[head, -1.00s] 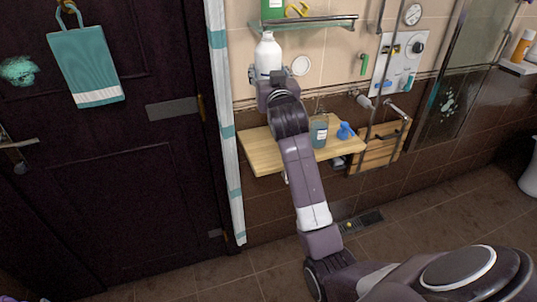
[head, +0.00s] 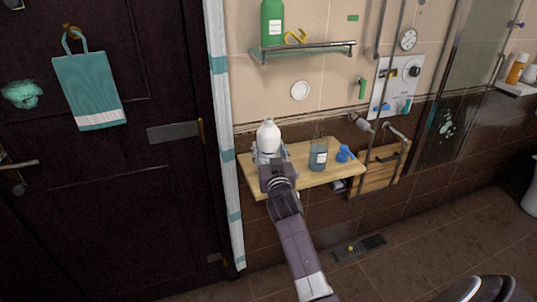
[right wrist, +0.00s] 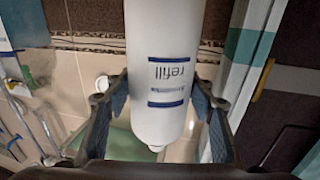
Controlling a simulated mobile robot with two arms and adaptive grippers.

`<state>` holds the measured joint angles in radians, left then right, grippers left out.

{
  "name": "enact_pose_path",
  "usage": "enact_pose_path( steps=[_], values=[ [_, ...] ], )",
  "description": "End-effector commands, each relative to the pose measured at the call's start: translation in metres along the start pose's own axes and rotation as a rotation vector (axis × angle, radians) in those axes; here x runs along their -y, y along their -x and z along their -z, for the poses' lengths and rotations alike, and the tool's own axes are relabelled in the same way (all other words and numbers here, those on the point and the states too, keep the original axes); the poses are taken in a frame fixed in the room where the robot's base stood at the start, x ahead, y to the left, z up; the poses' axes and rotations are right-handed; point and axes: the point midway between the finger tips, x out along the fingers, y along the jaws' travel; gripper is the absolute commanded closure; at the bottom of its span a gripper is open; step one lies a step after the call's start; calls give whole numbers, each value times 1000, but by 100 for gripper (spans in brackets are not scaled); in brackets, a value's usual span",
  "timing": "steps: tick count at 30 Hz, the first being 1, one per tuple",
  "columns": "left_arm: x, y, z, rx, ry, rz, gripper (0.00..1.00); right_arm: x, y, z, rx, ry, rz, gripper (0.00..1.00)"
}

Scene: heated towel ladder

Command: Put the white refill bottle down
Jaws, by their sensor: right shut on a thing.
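The white refill bottle (head: 268,136) stands upright in the head view, at the left end of the wooden shelf (head: 301,172). My right gripper (head: 268,153) is around its lower part and shut on it. In the right wrist view the bottle (right wrist: 166,60) shows upside down, with its "refill" label facing the camera and the gripper's fingers on both sides. The bottle's base is hidden by the gripper, so I cannot tell whether it touches the shelf. My left gripper is not in view.
A blue-grey bottle (head: 318,156) and a blue item (head: 343,154) stand on the wooden shelf right of the refill bottle. A glass shelf (head: 306,51) above holds a green bottle (head: 271,22).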

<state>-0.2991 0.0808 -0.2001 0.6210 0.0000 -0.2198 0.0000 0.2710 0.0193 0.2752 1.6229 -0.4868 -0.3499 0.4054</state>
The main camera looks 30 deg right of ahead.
Motion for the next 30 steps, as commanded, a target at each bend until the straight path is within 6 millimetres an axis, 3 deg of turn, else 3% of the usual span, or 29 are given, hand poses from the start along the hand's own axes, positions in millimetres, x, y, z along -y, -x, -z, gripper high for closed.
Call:
enact_pose_path(
  steps=[4,15,16,20,30],
  values=[
    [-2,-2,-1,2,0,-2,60,1,0,-16,-4,-2,1,92],
    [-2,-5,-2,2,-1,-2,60,0,0,-21,-4,-1,1,92],
    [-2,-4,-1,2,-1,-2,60,0,0,-22,-1,-1,0,47],
    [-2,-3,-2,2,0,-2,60,0,0,-22,-1,-1,0,33],
    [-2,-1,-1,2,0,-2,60,0,1,-19,-1,0,1,33]
  ],
)
